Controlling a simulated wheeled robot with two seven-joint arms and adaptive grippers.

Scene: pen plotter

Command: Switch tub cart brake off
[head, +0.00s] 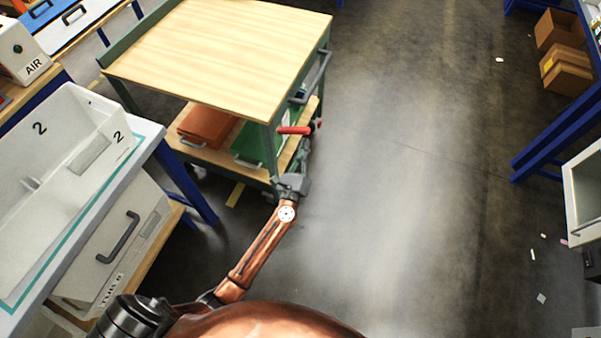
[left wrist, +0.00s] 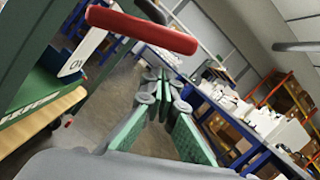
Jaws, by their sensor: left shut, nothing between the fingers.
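The cart (head: 225,50) has a wooden top, a green frame and a lower shelf. Its red brake lever (head: 294,130) sticks out near the front right corner post, below the top. In the left wrist view the red lever (left wrist: 140,28) lies across the upper left, above and left of the fingertips. My left gripper (head: 304,150) is beside the post, close to the lever. In the left wrist view the gripper (left wrist: 163,82) is shut and empty, with a visible gap between its fingers and the lever. My right gripper is not in view.
An orange box (head: 205,125) and a green tub (head: 250,142) sit on the lower shelf. A grey push handle (head: 315,78) is on the cart's right side. A bench with white tubs (head: 85,130) stands at left. The floor (head: 400,180) right of the cart is mostly clear.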

